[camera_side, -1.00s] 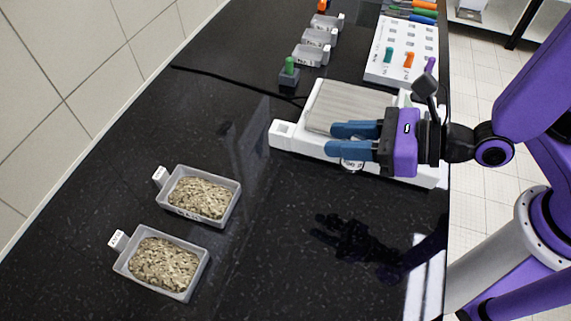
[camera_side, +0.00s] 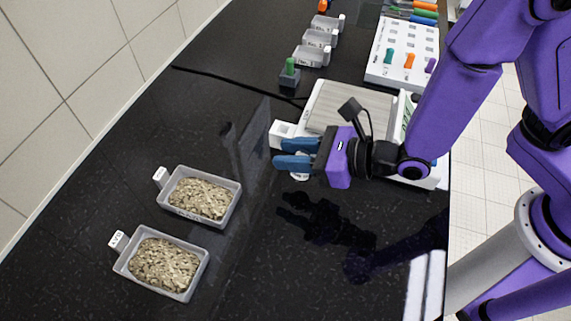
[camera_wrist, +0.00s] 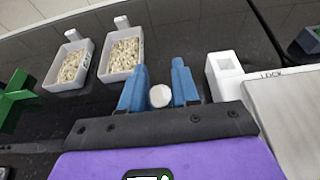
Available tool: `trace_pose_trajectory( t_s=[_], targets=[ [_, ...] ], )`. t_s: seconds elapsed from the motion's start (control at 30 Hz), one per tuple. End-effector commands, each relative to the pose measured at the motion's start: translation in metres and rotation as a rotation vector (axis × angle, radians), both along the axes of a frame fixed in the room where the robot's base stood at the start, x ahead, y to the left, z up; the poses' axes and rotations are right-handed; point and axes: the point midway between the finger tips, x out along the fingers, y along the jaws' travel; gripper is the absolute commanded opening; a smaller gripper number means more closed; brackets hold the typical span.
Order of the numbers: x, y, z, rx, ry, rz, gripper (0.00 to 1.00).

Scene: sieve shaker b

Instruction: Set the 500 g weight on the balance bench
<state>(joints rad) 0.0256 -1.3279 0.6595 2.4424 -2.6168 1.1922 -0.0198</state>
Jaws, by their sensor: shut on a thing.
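The 500 g weight is a small silvery cylinder (camera_wrist: 160,96) between my blue fingers in the wrist view. In the side view only part of the weight (camera_side: 300,177) shows below the fingers; its label cannot be read. My gripper (camera_side: 295,154) is shut on it and holds it over the black bench (camera_side: 255,235), just in front of the balance. A reflection of the gripper lies apart below it, so it appears raised above the bench. The white balance (camera_side: 352,108) has a ribbed grey pan and is partly hidden by my arm.
Two grey trays of grains (camera_side: 203,197) (camera_side: 165,263) stand at the left front. A white socket block (camera_side: 281,134) adjoins the balance's left corner. Small empty trays (camera_side: 312,55), a green-handled item (camera_side: 290,72) and a white rack (camera_side: 403,50) stand behind. The bench's front middle is clear.

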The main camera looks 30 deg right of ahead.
Motion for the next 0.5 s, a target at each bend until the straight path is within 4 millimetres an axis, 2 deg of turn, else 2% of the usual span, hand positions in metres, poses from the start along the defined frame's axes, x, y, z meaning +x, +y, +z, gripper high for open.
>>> trace_pose_trajectory(
  t_s=[0.27, 0.5],
  targets=[
    [0.008, 0.008, -0.012, 0.004, -0.003, -0.001, 0.0],
    [0.01, 0.01, -0.036, 0.0, -0.001, -0.002, 0.0]
  ],
)
